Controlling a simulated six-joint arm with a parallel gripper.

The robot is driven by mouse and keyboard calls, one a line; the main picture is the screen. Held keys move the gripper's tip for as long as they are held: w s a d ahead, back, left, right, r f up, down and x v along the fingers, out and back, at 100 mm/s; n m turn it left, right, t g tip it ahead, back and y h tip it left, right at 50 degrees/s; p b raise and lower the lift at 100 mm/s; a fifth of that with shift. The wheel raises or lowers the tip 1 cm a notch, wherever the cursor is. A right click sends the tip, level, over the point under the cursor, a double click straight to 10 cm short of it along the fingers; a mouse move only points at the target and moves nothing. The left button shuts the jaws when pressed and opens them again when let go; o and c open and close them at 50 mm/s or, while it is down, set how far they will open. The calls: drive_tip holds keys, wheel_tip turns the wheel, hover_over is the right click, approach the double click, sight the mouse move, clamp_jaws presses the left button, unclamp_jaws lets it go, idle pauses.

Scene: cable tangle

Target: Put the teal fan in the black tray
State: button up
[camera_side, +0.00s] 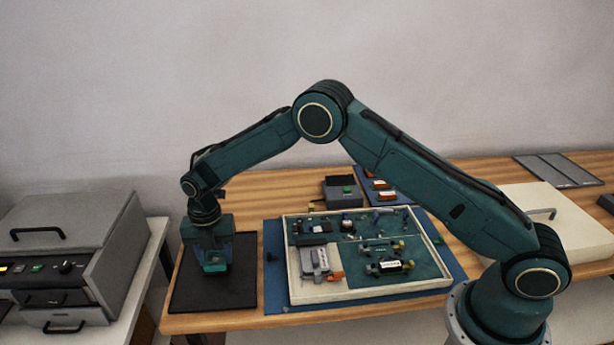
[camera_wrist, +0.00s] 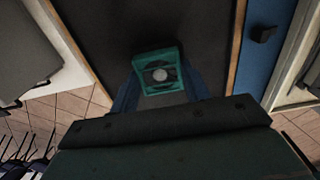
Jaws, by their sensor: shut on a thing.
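The teal fan (camera_wrist: 160,72) is a small square frame with a dark round middle and a pale hub. My gripper (camera_wrist: 160,93) is shut on it, with a blue finger on each side in the wrist view. In the side view the teal fan (camera_side: 214,267) shows at the lower end of my gripper (camera_side: 213,260), over the black tray (camera_side: 240,292). The black tray (camera_wrist: 110,28) is a flat dark surface behind the fan in the wrist view. I cannot tell whether the fan touches the tray or is held just above it.
A cream-framed board (camera_side: 293,290) with several small parts lies on a blue mat (camera_side: 440,285) right of the tray. A small black block (camera_side: 271,257) sits between them. A grey machine (camera_side: 75,240) stands left, across a gap. The table edge runs close beside the tray.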

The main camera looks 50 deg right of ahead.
sight(216, 259)
drive_tip(key=shift+f, duration=0.5)
drive_tip(key=shift+f, duration=0.1)
drive_tip(key=o, duration=1)
wheel_tip(216, 259, up, 12)
drive_tip(key=shift+r, duration=0.15)
idle(0.5)
